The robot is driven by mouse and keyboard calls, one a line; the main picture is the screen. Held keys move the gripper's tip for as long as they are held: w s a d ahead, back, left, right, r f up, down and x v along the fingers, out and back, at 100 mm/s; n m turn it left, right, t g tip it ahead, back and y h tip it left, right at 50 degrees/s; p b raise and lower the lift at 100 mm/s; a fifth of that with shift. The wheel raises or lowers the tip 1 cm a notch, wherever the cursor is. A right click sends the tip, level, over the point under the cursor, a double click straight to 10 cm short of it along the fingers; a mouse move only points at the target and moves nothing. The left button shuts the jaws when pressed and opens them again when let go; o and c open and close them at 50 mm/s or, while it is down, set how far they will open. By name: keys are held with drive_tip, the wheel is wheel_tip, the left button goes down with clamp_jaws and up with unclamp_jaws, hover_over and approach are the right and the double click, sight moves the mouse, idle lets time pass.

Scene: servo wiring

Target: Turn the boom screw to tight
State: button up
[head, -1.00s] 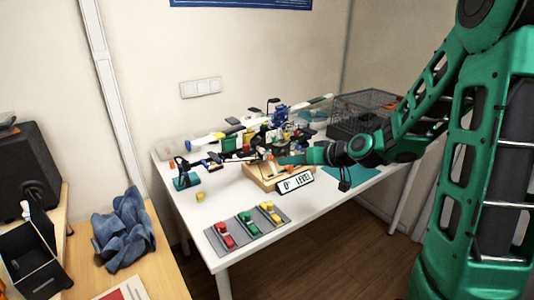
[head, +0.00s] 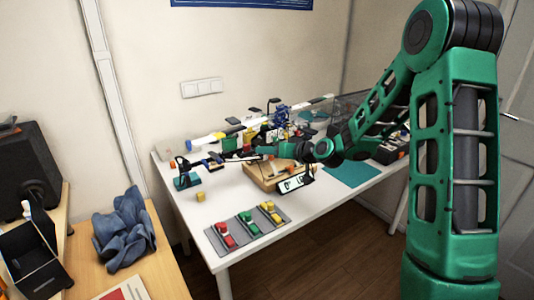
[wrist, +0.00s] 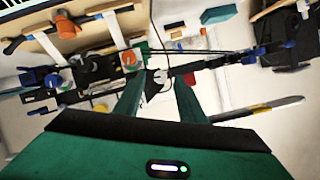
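In the wrist view my gripper (wrist: 159,82) is open, its two green fingers apart on either side of a small pale, screw-like part (wrist: 157,79) on a dark boom (wrist: 215,64). That part is beyond the fingertips or between them; I cannot tell which. I cannot tell for certain that it is the boom screw. An orange knob (wrist: 128,59) sits just left of the fingers. In the head view the boom (head: 232,158) runs above the table from a stand with a teal base (head: 187,181), and my gripper is close to its right end, its fingers too small to tell.
The white table (head: 215,205) is crowded around the boom with cables and small devices. A wooden tray (head: 258,178) and a tilted display (head: 296,180) stand just below the arm. Red, green and yellow pieces on grey mats (head: 247,228) lie in front. A teal mat (head: 352,174) lies right.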

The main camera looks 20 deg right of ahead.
drive_tip(key=shift+w+a+f, duration=0.1)
drive_tip(key=shift+w+a, duration=0.05)
drive_tip(key=shift+w, duration=0.15)
drive_tip(key=shift+c, duration=0.5)
clamp_jaws()
drive_tip(key=shift+w+d+f+m+t+y, duration=0.1)
drive_tip(key=shift+d+f+m+t+y, duration=0.2)
drive_tip(key=shift+m+y, duration=1.25)
drive_tip(key=shift+s+d+f+m+t+y, duration=0.1)
drive_tip(key=shift+f+m+t+y, duration=0.3)
drive_tip(key=shift+m, duration=2.25)
drive_tip(key=shift+w+d+f+m+t+y, duration=0.15)
drive_tip(key=shift+m+t+y, duration=0.25)
drive_tip(key=shift+m+y, duration=1.15)
drive_tip(key=shift+m+h, duration=0.6)
drive_tip(key=shift+m, duration=0.15)
